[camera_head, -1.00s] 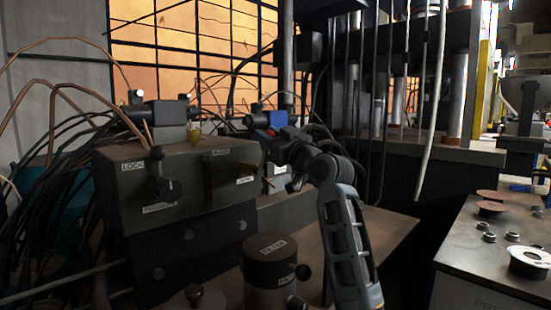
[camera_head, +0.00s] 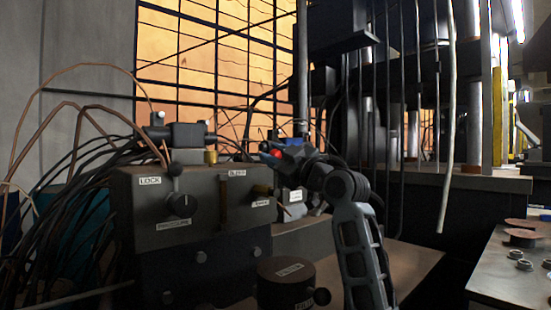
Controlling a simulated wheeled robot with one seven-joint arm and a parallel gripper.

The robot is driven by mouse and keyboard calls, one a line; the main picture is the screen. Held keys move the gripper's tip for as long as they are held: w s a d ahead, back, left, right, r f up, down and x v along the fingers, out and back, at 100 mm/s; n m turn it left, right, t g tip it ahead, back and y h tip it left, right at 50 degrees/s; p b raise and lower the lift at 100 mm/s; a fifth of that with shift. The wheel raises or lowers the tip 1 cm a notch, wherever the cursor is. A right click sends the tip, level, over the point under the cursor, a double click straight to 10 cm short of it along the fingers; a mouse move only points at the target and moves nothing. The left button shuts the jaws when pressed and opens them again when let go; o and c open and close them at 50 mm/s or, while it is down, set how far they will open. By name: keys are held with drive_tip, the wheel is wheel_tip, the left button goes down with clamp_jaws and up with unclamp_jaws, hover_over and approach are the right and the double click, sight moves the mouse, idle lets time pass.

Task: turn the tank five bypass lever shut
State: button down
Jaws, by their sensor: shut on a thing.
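My gripper (camera_head: 279,156) is at the end of my dark arm, right of centre, just behind and right of the grey valve block (camera_head: 150,215). It is shut on a small part with a red end (camera_head: 276,153), which looks like the lever; the fingers hide most of it. A bit of blue shows beside it. A white-labelled block (camera_head: 296,196) stands below my gripper. I cannot read a tank number on any label, and the lever's angle is unclear.
A dark filter canister (camera_head: 286,283) stands in front. Cables crowd the left. A bench with discs and nuts (camera_head: 515,260) is at right.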

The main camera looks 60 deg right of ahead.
drive_tip(key=c, duration=0.8)
unclamp_jaws()
drive_tip(key=shift+s, duration=0.1)
drive_tip(key=v, duration=0.7)
drive_tip(key=shift+s, duration=0.3)
drive_tip(key=shift+a+f, duration=0.15)
drive_tip(key=shift+a, duration=0.05)
